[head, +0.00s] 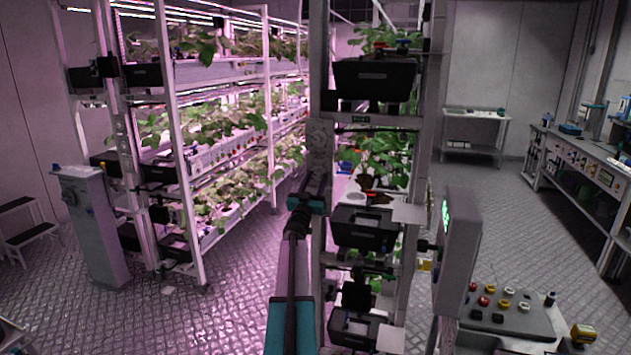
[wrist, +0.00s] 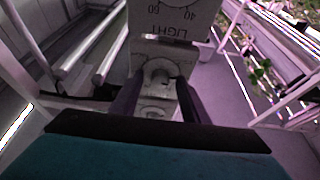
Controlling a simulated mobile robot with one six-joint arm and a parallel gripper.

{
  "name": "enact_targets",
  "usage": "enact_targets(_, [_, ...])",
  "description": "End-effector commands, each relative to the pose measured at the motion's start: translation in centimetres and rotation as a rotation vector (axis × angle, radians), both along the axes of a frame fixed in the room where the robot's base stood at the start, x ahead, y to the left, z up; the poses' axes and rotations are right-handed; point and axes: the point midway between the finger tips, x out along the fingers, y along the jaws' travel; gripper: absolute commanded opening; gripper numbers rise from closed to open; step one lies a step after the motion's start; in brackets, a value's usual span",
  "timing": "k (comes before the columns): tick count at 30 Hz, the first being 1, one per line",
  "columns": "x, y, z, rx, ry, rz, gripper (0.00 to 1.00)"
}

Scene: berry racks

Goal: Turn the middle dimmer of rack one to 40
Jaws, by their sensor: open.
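In the wrist view my gripper (wrist: 157,88) is open, its two dark fingers on either side of a grey rounded knob (wrist: 159,72). I cannot tell whether the fingers touch it. Beyond the knob is a pale dial plate (wrist: 172,20), upside down, reading LIGHT with 40 and 60 visible. The knob's pointer and setting cannot be read. In the head view my arm reaches up to a grey control plate (head: 320,138) on the near rack's post. My gripper hides the part of the post in front of it.
The near rack holds black trays (head: 375,80) and green plants (head: 385,160). A grey box with a green display (head: 457,250) stands right of it. A button console (head: 508,312) is at lower right. Long plant racks (head: 230,150) stand left; open floor (head: 500,225) lies right.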

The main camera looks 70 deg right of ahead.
Motion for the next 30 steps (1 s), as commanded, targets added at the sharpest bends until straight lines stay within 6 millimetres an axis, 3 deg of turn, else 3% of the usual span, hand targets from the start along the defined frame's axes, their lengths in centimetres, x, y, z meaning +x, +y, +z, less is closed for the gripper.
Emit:
enact_targets(6, [-0.02,0.00,-0.01,0.000,0.000,0.000,0.40])
enact_targets(13, [-0.03,0.00,-0.01,0.000,0.000,0.000,0.01])
enact_targets(30, [0.24,-0.02,-0.05,0.007,-0.125,0.001,0.01])
